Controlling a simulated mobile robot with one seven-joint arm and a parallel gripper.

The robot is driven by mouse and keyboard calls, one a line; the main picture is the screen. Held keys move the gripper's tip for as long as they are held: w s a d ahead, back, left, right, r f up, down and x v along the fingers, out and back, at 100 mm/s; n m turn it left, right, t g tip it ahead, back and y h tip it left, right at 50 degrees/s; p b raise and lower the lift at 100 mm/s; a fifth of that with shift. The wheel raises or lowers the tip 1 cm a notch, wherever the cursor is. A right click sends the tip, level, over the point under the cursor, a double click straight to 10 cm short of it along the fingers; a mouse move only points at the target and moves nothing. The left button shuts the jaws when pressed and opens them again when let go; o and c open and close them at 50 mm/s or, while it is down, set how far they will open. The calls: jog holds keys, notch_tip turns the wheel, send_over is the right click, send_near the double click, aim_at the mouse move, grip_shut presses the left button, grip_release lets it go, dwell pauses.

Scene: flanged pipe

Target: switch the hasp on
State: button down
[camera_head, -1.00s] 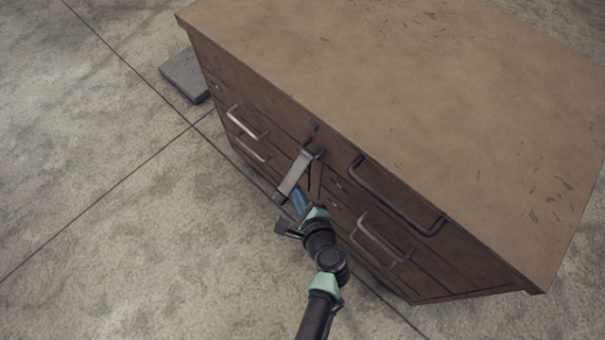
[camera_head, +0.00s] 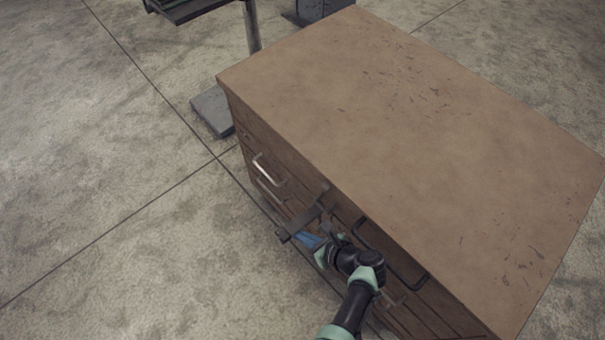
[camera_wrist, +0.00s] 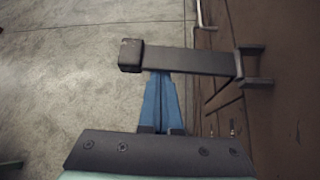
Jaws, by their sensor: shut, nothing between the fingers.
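The hasp (camera_head: 305,220) is a dark grey metal strap with a block at its free end, mounted on the front of a brown cabinet (camera_head: 400,110). In the wrist view the hasp strap (camera_wrist: 195,61) sticks out from the cabinet front, its block (camera_wrist: 131,55) away from the face and its hinge bracket (camera_wrist: 252,66) at the face. My gripper (camera_head: 306,239) has blue fingers, shut and empty. In the wrist view the fingertips (camera_wrist: 159,78) reach the strap's near edge close to the block; the strap hides their very ends, and contact is unclear.
Drawer handles, one silver (camera_head: 268,172) at left and a dark one (camera_head: 395,262) at right, project from the cabinet front near my arm. A grey slab (camera_head: 213,110) lies on the floor behind the cabinet's left end. The floor at left is clear.

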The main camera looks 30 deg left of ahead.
jog(key=shift+w+r+p, duration=0.2)
jog(key=shift+r+p, duration=0.2)
jog(key=shift+r, duration=0.35)
jog(key=shift+d+r, duration=0.1)
jog(key=shift+r, duration=0.05)
jog(key=p+v, duration=0.3)
jog(key=v, duration=0.9)
jog(key=shift+d+p, duration=0.3)
jog(key=shift+d, duration=0.05)
jog(key=shift+w+r, duration=0.1)
jog(key=shift+r, duration=0.05)
